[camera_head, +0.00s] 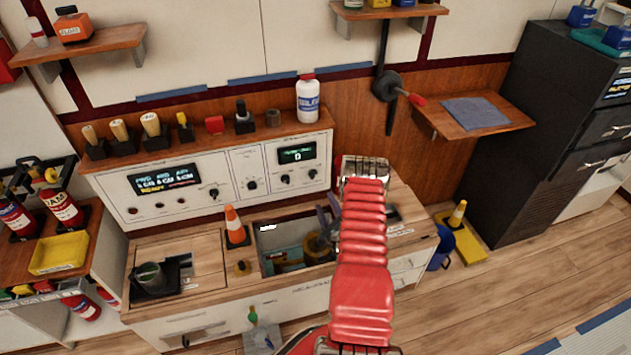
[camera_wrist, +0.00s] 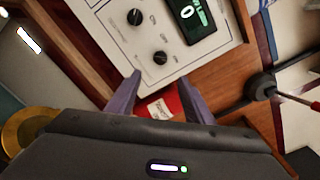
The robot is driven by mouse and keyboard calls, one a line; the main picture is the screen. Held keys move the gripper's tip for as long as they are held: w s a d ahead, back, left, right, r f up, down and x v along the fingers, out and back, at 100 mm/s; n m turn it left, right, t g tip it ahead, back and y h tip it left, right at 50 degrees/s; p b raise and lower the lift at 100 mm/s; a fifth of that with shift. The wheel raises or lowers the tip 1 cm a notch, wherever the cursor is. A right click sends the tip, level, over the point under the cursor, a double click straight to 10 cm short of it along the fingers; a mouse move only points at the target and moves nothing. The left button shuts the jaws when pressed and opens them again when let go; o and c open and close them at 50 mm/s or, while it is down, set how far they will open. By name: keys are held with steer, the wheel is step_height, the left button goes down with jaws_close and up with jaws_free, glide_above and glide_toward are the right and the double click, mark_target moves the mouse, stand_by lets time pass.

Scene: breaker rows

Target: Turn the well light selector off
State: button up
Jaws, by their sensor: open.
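A white control panel (camera_head: 235,205) carries several black rotary knobs; their labels are too small to read, so I cannot tell which is the well light selector. The two right-hand knobs, one (camera_head: 284,179) and the rightmost (camera_head: 312,174), sit below a small display reading 0 (camera_head: 297,152). In the wrist view the two knobs show as one farther (camera_wrist: 135,17) and one nearer (camera_wrist: 160,57). My gripper (camera_wrist: 160,77) is open, its purple fingers apart and just short of the nearer knob. In the head view my gripper (camera_head: 328,204) is partly hidden by my red arm.
A red labelled object (camera_wrist: 160,105) shows between my fingers in the wrist view. A white bottle (camera_head: 308,98) stands on the panel top. A lever with red tip (camera_head: 390,87) is on the wall.

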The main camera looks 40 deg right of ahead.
mark_target(314, 177)
steer(key=x, duration=1.4)
steer(key=shift+a+f, duration=0.1)
steer(key=c, duration=1)
steer(key=shift+c, duration=0.2)
